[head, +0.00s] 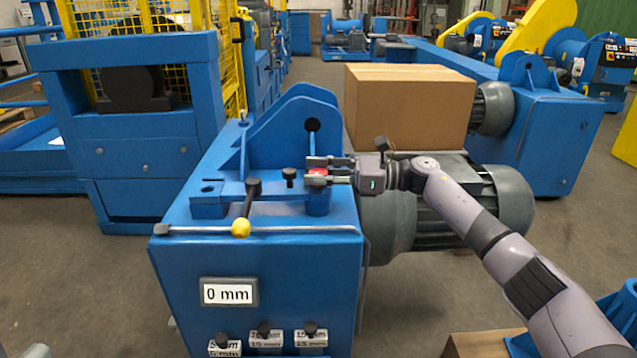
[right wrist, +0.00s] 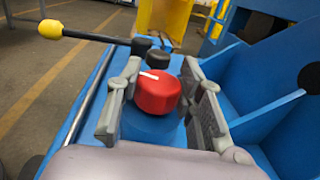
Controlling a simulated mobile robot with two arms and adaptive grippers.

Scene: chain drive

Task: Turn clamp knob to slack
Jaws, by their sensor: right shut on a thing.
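The red clamp knob (head: 317,172) sits on a blue post on top of the blue machine base (head: 262,262). In the right wrist view the red knob (right wrist: 157,94) is upright, with a white line across its top pointing up and left. My right gripper (head: 311,172) reaches in from the right, level with the knob, one finger on each side of it. In the right wrist view the right gripper (right wrist: 160,105) is shut on the knob; the exact finger contact is hard to see.
A black lever with a yellow ball end (head: 241,228) and a small black knob (head: 290,176) stand left of the red knob. A display (head: 229,293) reads 0 mm. Labelled blocks (head: 265,336) sit below it. A cardboard box (head: 408,104) stands behind my right arm, near a grey motor (head: 500,195).

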